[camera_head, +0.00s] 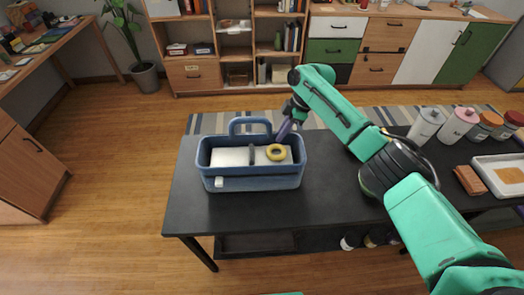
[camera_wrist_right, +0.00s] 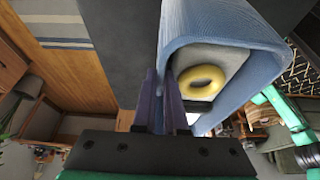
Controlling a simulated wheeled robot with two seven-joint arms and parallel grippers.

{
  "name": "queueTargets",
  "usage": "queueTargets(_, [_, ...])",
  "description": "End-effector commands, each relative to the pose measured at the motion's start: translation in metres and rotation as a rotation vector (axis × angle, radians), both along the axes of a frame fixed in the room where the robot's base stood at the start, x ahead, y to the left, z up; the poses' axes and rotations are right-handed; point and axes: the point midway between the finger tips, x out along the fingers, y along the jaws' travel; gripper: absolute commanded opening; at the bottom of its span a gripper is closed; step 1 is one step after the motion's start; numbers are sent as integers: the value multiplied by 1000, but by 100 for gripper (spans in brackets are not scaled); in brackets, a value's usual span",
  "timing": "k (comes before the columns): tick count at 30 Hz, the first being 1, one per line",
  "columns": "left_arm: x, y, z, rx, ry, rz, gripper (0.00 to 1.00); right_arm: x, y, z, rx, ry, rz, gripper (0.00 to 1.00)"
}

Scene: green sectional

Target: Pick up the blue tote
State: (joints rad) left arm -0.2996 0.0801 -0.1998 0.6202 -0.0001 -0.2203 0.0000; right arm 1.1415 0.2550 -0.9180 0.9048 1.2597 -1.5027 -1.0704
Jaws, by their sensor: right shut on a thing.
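The blue tote (camera_head: 255,183) sits upright near the left end of the dark table, with a raised loop handle at its back. It holds a white block (camera_head: 228,157) and a yellow ring (camera_head: 276,152). My right gripper (camera_head: 287,128) is at the tote's back right corner, its purple fingers pointing down. In the right wrist view the fingers (camera_wrist_right: 163,105) are shut at the wall of the tote (camera_wrist_right: 215,30), with the yellow ring (camera_wrist_right: 201,82) just inside. The exact contact is partly hidden. My left gripper is not in view.
On the right of the dark table (camera_head: 330,190) stand several bottles and jars (camera_head: 459,124), a brown block (camera_head: 469,180) and a white tray (camera_head: 484,172). The tabletop between the tote and these is mostly clear under my right arm. Cabinets and shelves line the back wall.

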Motion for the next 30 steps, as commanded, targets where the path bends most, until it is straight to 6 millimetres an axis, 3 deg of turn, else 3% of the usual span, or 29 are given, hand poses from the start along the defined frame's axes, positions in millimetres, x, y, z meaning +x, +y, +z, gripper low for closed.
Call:
queueTargets(8, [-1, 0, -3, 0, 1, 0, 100, 1, 1, 24, 3, -5, 1, 0])
queueTargets(11, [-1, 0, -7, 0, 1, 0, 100, 2, 1, 46, 4, -7, 1, 0])
queueTargets(21, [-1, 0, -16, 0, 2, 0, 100, 1, 1, 164, 3, -6, 0, 0])
queueTargets(25, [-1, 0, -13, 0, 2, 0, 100, 1, 1, 190, 3, -4, 1, 0])
queueTargets(30, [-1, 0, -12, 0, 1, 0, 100, 1, 0, 202, 2, -2, 0, 0])
